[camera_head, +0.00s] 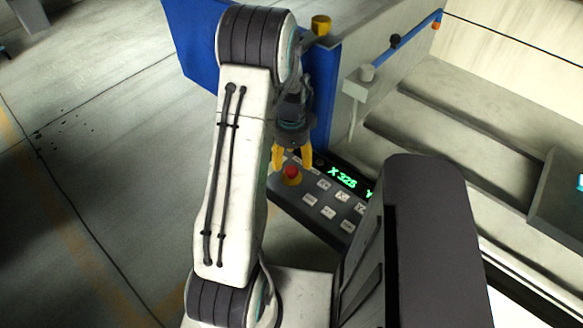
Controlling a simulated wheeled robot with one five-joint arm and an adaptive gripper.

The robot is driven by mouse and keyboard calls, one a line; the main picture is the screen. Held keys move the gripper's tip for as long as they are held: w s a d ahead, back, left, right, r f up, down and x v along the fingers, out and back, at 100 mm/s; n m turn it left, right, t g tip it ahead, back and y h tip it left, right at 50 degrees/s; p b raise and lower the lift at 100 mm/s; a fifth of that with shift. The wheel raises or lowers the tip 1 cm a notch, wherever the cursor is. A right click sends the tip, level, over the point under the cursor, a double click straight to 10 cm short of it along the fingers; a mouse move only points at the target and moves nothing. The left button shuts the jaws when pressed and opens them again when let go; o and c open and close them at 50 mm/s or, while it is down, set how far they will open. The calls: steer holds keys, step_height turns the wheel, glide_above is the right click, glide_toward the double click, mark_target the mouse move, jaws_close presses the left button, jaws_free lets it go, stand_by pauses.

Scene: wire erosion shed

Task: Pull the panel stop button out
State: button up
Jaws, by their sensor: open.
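The panel stop button (291,172) is a red knob on a yellow base at the left end of a dark grey control panel (290,199). My gripper (292,164) has yellow fingers and points down at the button. The fingers are open, with one tip on each side just above or around the red knob. I cannot tell whether they touch it. Whether the knob is pressed in or out is too small to tell.
The panel has several pale keys (328,212) and a green readout (342,177). Behind it stands a blue panel (196,50) and a grey machine body with a blue rod (418,32). Open concrete floor (90,150) lies to the left.

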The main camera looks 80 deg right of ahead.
mark_target(291, 169)
steer(key=shift+f, duration=2.45)
steer(key=shift+o, duration=0.2)
